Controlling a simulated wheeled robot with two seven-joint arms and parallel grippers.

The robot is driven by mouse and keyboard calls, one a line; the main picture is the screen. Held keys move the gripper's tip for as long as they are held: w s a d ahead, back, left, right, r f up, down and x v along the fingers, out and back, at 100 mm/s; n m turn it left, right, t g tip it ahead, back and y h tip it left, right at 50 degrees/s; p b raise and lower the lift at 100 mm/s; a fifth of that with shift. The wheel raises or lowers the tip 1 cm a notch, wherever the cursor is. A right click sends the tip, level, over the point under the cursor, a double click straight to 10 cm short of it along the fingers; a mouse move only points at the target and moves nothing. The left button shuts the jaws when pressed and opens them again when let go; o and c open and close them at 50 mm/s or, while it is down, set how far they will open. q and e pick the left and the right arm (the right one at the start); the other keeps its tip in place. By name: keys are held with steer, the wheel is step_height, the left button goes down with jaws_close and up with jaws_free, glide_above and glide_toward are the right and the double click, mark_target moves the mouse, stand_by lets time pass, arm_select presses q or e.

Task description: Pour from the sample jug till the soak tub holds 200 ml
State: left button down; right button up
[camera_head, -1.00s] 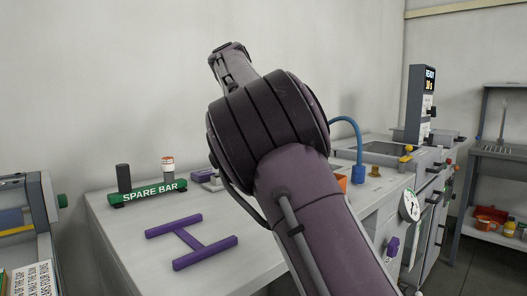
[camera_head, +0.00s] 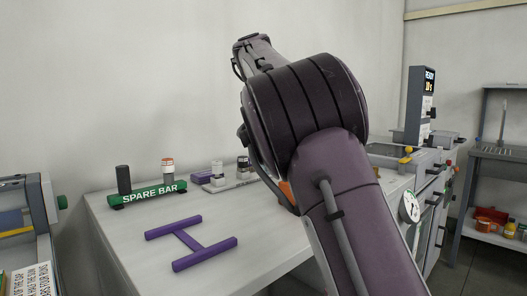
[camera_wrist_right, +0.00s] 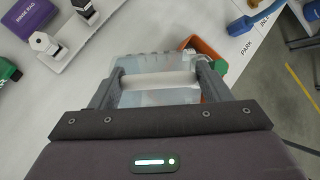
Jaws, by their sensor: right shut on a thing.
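In the right wrist view my right gripper (camera_wrist_right: 160,82) is shut on the pale, bar-like handle of a clear vessel (camera_wrist_right: 150,99), which looks like the sample jug. The vessel's clear body spreads beyond and below the bar; its fill level cannot be read. An orange container (camera_wrist_right: 206,52) with a green part beside it stands just beyond and right of the vessel; I cannot tell whether it is the soak tub. A sliver of orange (camera_head: 288,192) shows beside my right arm in the head view. That arm hides the right gripper there. My left gripper is not in view.
A pale rack (camera_head: 231,180) with small fittings stands at the bench's back. A green SPARE BAR holder (camera_head: 147,195) and a purple H-shaped piece (camera_head: 190,241) sit left. A machine (camera_head: 415,158) with a display post stands right. A blue item (camera_wrist_right: 252,22) lies near the PARK marking.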

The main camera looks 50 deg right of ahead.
steer(key=shift+w, duration=0.1)
steer(key=shift+w+a+f+n+g+h+p, duration=0.25)
steer(key=shift+w+a+f+g+h+p, duration=0.3)
steer(key=shift+w, duration=0.2)
steer(key=shift+w+a+f+n+g+h+p, duration=0.25)
steer(key=shift+w+a+f+g+h+p, duration=0.2)
steer(key=shift+w+a+g+h, duration=0.25)
steer(key=shift+d, duration=0.15)
